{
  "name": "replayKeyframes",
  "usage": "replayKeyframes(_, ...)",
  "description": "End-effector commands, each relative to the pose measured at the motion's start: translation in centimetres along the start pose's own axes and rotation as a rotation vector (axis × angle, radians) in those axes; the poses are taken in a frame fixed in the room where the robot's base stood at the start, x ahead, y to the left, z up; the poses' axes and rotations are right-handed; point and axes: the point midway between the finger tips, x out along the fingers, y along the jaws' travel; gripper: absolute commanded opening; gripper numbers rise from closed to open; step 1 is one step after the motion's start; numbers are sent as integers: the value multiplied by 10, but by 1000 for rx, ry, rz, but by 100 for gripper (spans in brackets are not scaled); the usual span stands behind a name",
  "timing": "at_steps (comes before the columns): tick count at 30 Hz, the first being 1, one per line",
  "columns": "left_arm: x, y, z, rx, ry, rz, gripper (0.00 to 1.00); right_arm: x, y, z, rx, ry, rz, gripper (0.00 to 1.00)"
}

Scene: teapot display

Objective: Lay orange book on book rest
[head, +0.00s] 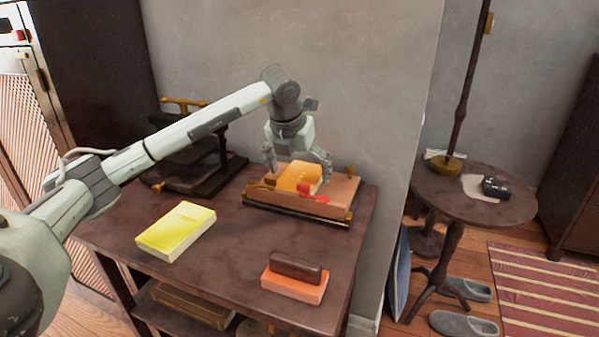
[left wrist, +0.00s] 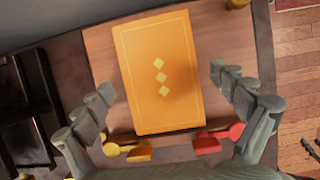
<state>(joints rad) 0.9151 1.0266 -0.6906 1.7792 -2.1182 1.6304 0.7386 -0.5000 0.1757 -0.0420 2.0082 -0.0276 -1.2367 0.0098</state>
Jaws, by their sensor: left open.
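The orange book (head: 299,178) lies on the wooden book rest (head: 342,192) against the wall, on the dark table. In the left wrist view the orange book (left wrist: 160,105) shows its cover with several pale diamonds, and the board of the book rest (left wrist: 100,60) shows around it. My left gripper (head: 298,164) is over the book, open, with its fingers apart on either side. In the left wrist view both fingers of the left gripper (left wrist: 162,82) appear clear of the book's sides. My right gripper is not in view.
A red clip (head: 312,197) and a yellow one (left wrist: 127,150) sit at the rest's front edge. A yellow book (head: 177,231) lies front left. A dark block tops an orange-red slab (head: 293,288) at the front right. A dark press (head: 190,165) stands behind. The table's middle is clear.

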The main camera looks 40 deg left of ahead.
Motion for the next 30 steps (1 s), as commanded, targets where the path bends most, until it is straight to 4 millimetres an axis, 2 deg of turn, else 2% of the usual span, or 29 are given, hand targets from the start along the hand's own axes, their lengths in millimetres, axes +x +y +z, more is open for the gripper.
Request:
replayKeyframes(7, -10, 0, 2, 0, -2, 0, 96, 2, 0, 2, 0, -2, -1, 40)
replayKeyframes(21, -102, 0, 2, 0, -3, -1, 96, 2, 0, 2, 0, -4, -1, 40)
replayKeyframes(25, -116, 0, 1, -1, -1, 0, 96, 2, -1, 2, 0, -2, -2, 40)
replayKeyframes(30, -122, 0, 1, 0, 0, 0, 96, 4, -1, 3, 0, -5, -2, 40)
